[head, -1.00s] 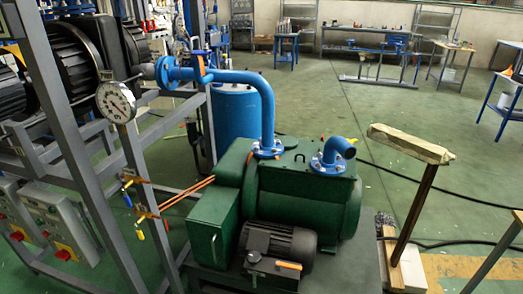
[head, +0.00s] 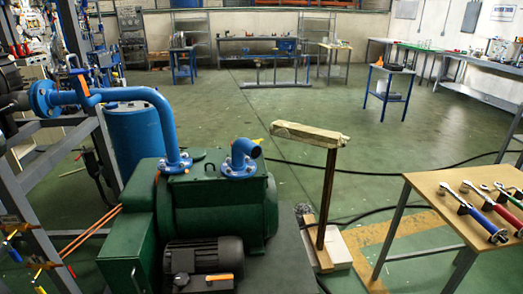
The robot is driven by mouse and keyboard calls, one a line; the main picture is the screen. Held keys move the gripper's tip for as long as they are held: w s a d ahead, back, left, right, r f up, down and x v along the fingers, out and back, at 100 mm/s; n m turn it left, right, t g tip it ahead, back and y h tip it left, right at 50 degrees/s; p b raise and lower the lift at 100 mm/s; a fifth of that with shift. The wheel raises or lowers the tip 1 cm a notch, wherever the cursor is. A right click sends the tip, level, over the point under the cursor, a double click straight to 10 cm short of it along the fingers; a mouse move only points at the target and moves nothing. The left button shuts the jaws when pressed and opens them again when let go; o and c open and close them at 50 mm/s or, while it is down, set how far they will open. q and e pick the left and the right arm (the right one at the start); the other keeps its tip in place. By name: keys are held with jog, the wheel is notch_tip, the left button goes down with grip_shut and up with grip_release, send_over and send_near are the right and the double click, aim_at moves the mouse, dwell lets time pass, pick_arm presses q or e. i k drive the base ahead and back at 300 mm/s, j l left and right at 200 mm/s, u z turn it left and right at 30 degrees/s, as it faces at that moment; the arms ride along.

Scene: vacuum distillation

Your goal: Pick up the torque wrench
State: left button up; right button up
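Several wrench-like tools lie side by side on a wooden-topped table (head: 437,204) at the right edge of the head view. The nearest tool has a blue handle (head: 479,218) and a metal head. Beside it is one with a red handle (head: 497,208). More tools lie behind them, partly cut off by the picture edge. I cannot tell which one is the torque wrench. Neither of my grippers is in view.
A green pump (head: 220,205) with blue pipes and a dark motor stands in the near left and middle. A wooden-topped post (head: 328,190) stands between it and the table. Black cables (head: 350,171) cross the floor. Open green floor (head: 290,110) lies beyond, with benches at the back.

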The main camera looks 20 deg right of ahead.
aim_at(466, 185)
jog(key=z, duration=2.25)
jog(key=i, duration=0.1)
